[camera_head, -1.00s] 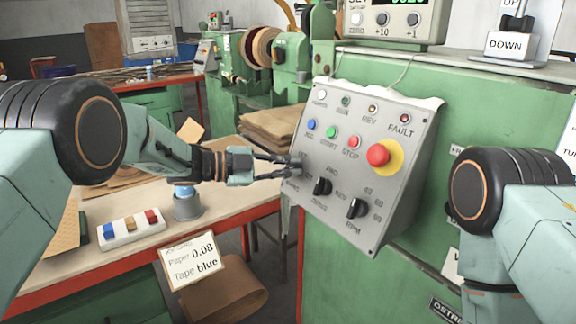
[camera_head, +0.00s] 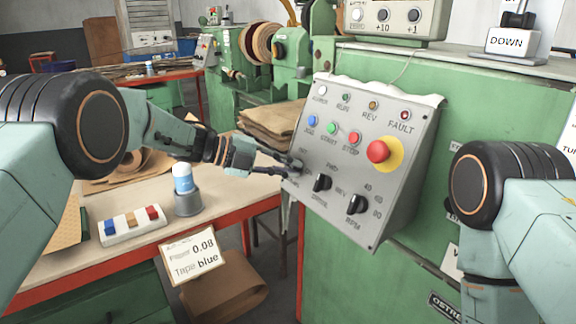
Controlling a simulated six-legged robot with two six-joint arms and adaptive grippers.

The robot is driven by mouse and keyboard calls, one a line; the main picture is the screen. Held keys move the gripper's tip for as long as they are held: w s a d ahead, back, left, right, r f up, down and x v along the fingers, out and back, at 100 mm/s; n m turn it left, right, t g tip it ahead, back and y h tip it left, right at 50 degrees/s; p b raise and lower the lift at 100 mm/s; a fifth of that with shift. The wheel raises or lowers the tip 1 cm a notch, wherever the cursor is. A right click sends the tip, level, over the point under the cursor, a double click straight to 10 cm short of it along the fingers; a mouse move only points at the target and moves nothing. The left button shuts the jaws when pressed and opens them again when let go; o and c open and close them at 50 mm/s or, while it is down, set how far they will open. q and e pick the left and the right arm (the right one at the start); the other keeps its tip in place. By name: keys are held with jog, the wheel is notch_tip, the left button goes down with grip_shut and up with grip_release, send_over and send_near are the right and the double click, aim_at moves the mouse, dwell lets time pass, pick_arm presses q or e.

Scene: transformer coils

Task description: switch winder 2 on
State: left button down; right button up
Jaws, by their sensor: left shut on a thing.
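A grey sloped control panel (camera_head: 345,150) is mounted on the green machine (camera_head: 352,262). It has a row of lamps, a blue, a green (camera_head: 332,127) and a red button, a large red mushroom button (camera_head: 378,151) on yellow, and black rotary knobs. The middle knob (camera_head: 321,182) and RPM knob (camera_head: 356,204) stand free. My left gripper (camera_head: 290,168) reaches the panel's left edge, its fingers shut on the leftmost knob, which they mostly hide. The white lamp (camera_head: 322,90) at upper left looks unlit. I cannot read a winder number. My right gripper is out of view.
A workbench (camera_head: 150,215) at left holds a white-blue bottle (camera_head: 183,178) in a grey cup and a tray of coloured blocks (camera_head: 132,226). A card (camera_head: 192,254) reads Paper 0.08, Tape blue. Another green winding machine (camera_head: 262,75) stands behind.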

pick_arm(q)
jog(key=shift+w+a+r, duration=0.1)
jog(key=shift+w+a, duration=0.05)
jog(key=shift+w, duration=0.1)
jog(key=c, duration=1.5)
grip_release()
jog(key=shift+o, duration=0.4)
jog(key=shift+w+f, duration=0.2)
jog(key=shift+f, duration=0.05)
jog(key=v, duration=1.2)
